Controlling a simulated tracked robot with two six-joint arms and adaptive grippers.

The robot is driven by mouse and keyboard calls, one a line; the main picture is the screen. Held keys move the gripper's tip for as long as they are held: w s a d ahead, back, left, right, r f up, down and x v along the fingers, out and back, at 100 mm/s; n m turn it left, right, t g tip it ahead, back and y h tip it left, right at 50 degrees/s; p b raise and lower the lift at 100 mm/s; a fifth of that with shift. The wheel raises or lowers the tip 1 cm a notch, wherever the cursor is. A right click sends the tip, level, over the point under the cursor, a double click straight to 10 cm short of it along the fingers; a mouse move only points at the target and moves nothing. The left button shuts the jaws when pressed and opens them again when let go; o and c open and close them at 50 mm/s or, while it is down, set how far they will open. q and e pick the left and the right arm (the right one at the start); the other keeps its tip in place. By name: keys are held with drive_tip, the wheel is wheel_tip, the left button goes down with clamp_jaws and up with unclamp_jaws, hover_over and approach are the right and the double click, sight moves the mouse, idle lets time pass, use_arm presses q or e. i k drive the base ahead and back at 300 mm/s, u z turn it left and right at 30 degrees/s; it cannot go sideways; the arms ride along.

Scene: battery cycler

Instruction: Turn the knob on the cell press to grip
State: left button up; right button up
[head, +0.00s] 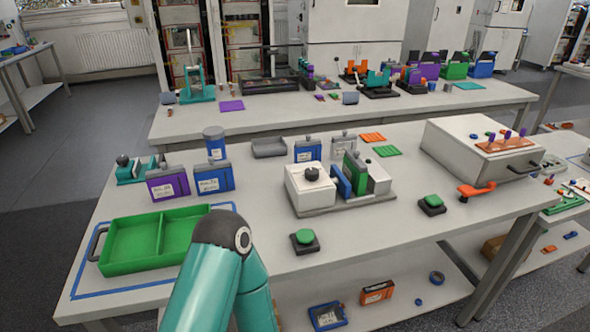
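The cell press (333,203) stands on the near table, on a grey base plate. Its left white block carries a black knob (312,173) on top. A smaller white block (378,178) is on its right. Between the blocks are a blue plate (341,183) and a green cell (354,168) with a dark top, standing upright. I cannot tell whether the blue plate touches the cell. Part of one of my arms, teal with a dark joint, rises at the bottom, left of the press. Neither gripper shows, and nothing of mine is at the knob.
Green push buttons stand in front of the press (304,239) and right of it (432,203). A green two-part tray (150,240) is at left. Purple (168,183) and blue (213,178) cells stand behind it. A white box with an orange lever (476,189) is at right.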

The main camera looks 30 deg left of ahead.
sight(311, 173)
drive_tip(key=u, duration=0.2)
drive_tip(key=i, duration=0.25)
drive_tip(key=u, duration=2.7)
drive_tip(key=k, duration=2.3)
drive_tip(key=z, duration=0.85)
drive_tip(key=i, duration=1)
drive_tip(key=u, duration=0.05)
